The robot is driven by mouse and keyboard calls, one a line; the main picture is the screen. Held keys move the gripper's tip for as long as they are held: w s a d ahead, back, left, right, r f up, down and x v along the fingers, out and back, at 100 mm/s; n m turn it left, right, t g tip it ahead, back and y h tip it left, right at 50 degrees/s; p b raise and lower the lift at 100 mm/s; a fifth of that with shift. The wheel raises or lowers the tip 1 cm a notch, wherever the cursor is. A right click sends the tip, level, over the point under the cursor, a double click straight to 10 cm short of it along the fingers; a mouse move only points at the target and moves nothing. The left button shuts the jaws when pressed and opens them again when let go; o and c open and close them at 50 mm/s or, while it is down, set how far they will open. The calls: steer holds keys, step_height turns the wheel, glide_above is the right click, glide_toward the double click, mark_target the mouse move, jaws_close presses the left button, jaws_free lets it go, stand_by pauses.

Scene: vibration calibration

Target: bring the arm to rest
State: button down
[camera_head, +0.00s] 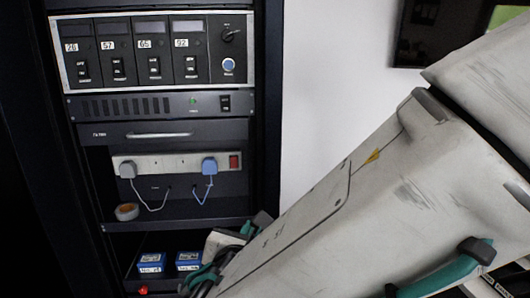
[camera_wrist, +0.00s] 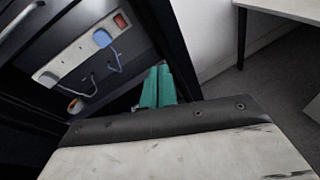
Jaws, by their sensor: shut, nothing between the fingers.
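My gripper (camera_wrist: 158,88) shows in the wrist view as two green fingers close together, shut and empty. It points toward the lower part of the equipment rack, just right of the power strip shelf, and seems to touch nothing. In the head view my pale arm runs from the upper right down to the lower middle, in front of the rack's lower right corner. The gripper's fingertips cannot be made out clearly there.
The rack holds a switch panel (camera_head: 155,50), a power strip (camera_head: 180,166) with grey and blue plugs, a tape roll (camera_head: 127,211) and blue boxes (camera_head: 151,263). A white wall (camera_head: 330,100) stands to the right. A table (camera_wrist: 285,7) and open floor (camera_wrist: 250,90) show in the wrist view.

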steer(key=s+d+f+m+g+h, duration=0.15)
steer(key=d+m+g+h, duration=0.35)
steer(key=d+m, duration=0.65)
steer(key=s+d+r+m+g+y, duration=0.2)
steer(key=s+d+m+g+y, duration=0.4)
steer(key=s+d+m, duration=1)
steer(key=shift+s+d+r+m+g+y, duration=0.35)
steer(key=shift+d+m+g, duration=1)
steer(key=shift+m, duration=1)
